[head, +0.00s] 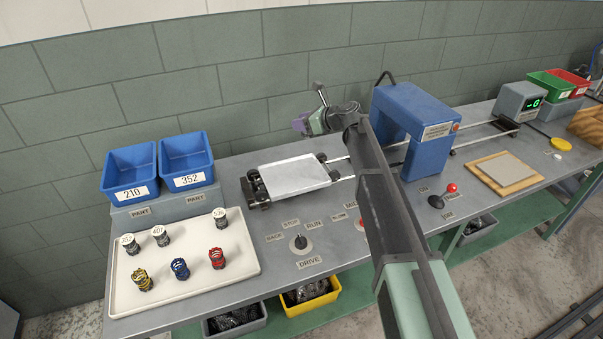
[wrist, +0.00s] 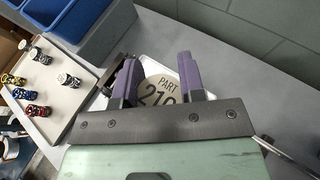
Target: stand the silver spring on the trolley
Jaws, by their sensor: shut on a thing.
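My gripper (head: 303,124), with purple fingers, is raised above and slightly behind the trolley in the head view. Part of the trolley's white plate (wrist: 151,65) shows beyond the fingers in the wrist view.
A cream tray (head: 190,262) at left holds several springs, some capped, others yellow, blue and red. Blue bins (head: 130,172) marked 210 and 352 stand behind it. A blue arch machine (head: 412,130) straddles the rails at right. A drive knob (head: 300,243) sits in front.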

